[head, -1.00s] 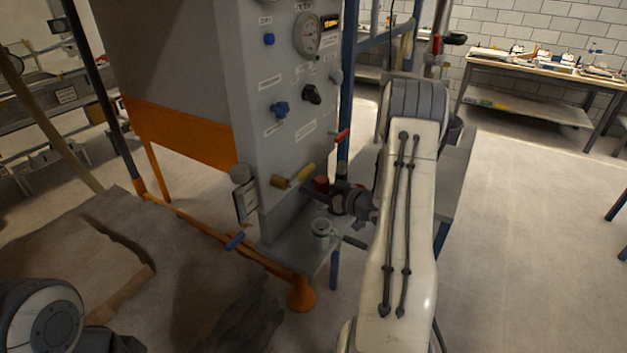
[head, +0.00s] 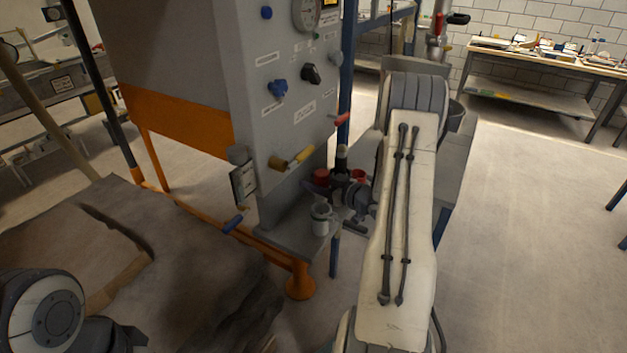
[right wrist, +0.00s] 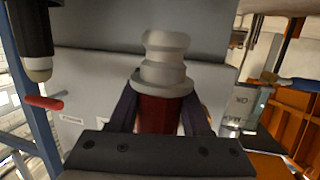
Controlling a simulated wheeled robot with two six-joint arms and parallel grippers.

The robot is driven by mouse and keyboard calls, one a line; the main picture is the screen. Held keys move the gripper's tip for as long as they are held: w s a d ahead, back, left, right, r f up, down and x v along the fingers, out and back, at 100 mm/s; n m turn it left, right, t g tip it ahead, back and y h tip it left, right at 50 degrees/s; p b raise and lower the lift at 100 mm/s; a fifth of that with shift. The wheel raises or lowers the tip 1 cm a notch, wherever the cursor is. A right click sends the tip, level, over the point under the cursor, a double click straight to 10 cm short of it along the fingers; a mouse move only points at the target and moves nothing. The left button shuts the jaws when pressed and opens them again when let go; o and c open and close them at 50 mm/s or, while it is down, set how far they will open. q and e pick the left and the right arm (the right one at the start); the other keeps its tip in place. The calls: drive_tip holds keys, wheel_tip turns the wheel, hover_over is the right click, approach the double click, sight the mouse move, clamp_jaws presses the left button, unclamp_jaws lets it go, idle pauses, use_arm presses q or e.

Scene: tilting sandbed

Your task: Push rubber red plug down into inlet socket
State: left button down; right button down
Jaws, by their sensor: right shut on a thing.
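My right gripper (head: 340,188) is beside the lower part of the grey cabinet, partly hidden by its own arm. In the right wrist view its two dark fingers (right wrist: 162,100) are shut on the red plug (right wrist: 158,115). A pale grey stepped piece (right wrist: 163,62) rises beyond the red body; I cannot tell whether it belongs to the plug or to the socket. In the head view red shows on both sides of the gripper, at the left (head: 320,176) and right (head: 357,176). I cannot identify the inlet socket surely. My left gripper is out of view.
The cabinet panel (head: 300,90) carries knobs, a yellow-handled lever (head: 298,157) and a red lever (head: 341,119). A grey cup (head: 320,220) stands on the low shelf (head: 283,235) near the gripper. The sandbed (head: 60,240) is at left. The floor at right is clear.

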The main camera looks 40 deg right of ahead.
drive_tip(key=shift+f+b, duration=0.45)
drive_tip(key=shift+f, duration=0.5)
drive_tip(key=shift+f+b, duration=1.8)
drive_tip(key=shift+f, duration=0.5)
idle(0.3)
drive_tip(key=shift+c, duration=1.4)
unclamp_jaws()
drive_tip(key=b+v, duration=0.1)
drive_tip(key=v, duration=0.9)
drive_tip(key=shift+s+r, duration=0.2)
drive_tip(key=shift+s, duration=0.05)
